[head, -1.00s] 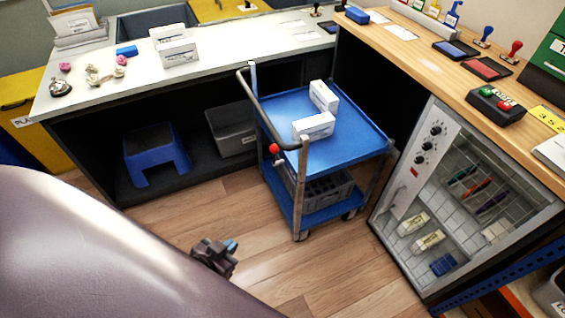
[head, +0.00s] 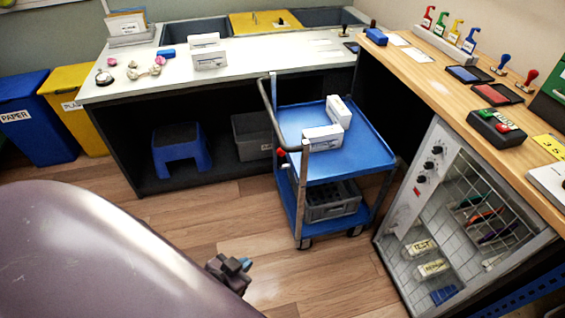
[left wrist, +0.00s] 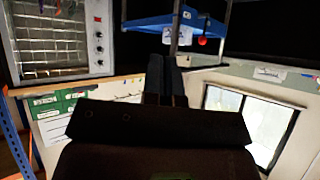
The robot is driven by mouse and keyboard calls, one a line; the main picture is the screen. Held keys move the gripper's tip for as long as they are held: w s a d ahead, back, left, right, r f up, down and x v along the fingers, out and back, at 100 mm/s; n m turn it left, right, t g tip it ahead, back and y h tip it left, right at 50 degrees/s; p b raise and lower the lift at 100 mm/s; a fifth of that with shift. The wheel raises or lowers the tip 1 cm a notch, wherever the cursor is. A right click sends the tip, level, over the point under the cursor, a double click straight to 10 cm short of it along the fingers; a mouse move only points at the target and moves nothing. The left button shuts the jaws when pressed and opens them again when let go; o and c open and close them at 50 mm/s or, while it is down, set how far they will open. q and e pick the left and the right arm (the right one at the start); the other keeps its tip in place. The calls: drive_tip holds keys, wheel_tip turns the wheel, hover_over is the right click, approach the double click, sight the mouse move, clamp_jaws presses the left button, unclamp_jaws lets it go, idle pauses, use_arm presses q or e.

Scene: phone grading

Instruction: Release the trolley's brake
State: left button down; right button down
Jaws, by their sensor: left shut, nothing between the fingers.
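The blue trolley (head: 352,158) stands on the wood floor between the counter and the bench. It has a grey push handle (head: 265,110) on its left side. A red knob (head: 281,153), the brake's by its look, sits low at the handle post, partly hidden; it shows clearly in the left wrist view (left wrist: 202,41), where the trolley appears upside down. My left gripper (head: 243,264) is low over the floor, in front and left of the trolley, clear of the knob. Its fingers (left wrist: 165,72) are together and empty. My right gripper is not in view.
White boxes (head: 322,137) lie on the trolley's top tray and a grey crate (head: 333,204) on its lower shelf. A glass-fronted cabinet (head: 455,220) stands close on the right. A blue stool (head: 181,150) is under the counter. The floor left of the trolley is clear.

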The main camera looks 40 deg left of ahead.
use_arm(q)
drive_tip(key=shift+w+a, duration=0.1)
drive_tip(key=shift+a, duration=0.1)
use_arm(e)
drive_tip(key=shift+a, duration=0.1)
